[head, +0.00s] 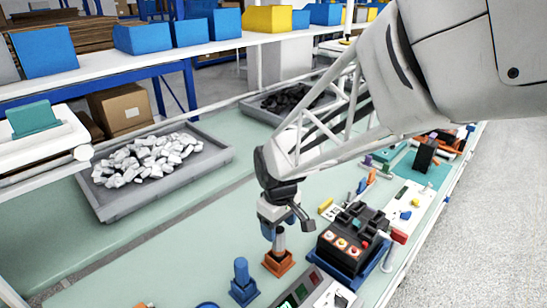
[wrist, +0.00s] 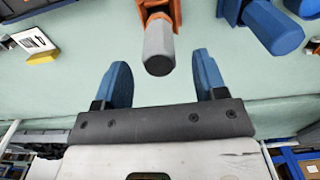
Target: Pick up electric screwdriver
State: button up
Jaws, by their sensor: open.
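A grey cylindrical tool (head: 279,241) stands upright in an orange holder (head: 278,262), and I take it to be the electric screwdriver. The grey cylinder (wrist: 158,48) also shows in the wrist view, with the orange holder (wrist: 160,10) behind it. My gripper (head: 281,222) is above it in the head view, hiding its upper part. In the wrist view my gripper (wrist: 162,78) is open. The two blue fingers lie to either side of the grey cylinder's near end, with a gap on both sides. I cannot tell whether the end is between the fingertips.
A blue tool in a blue holder (head: 241,285) stands close by on the left. A black breaker unit (head: 345,240) in a blue tray is to the right. A grey tray of white pieces (head: 150,170) is at the back left. The green bench between is clear.

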aim_at(279, 239)
jog(key=shift+f, duration=0.3)
jog(key=shift+f, duration=2.6)
jog(key=c, duration=1)
jog(key=shift+r, duration=0.1)
jog(key=shift+r, duration=4.95)
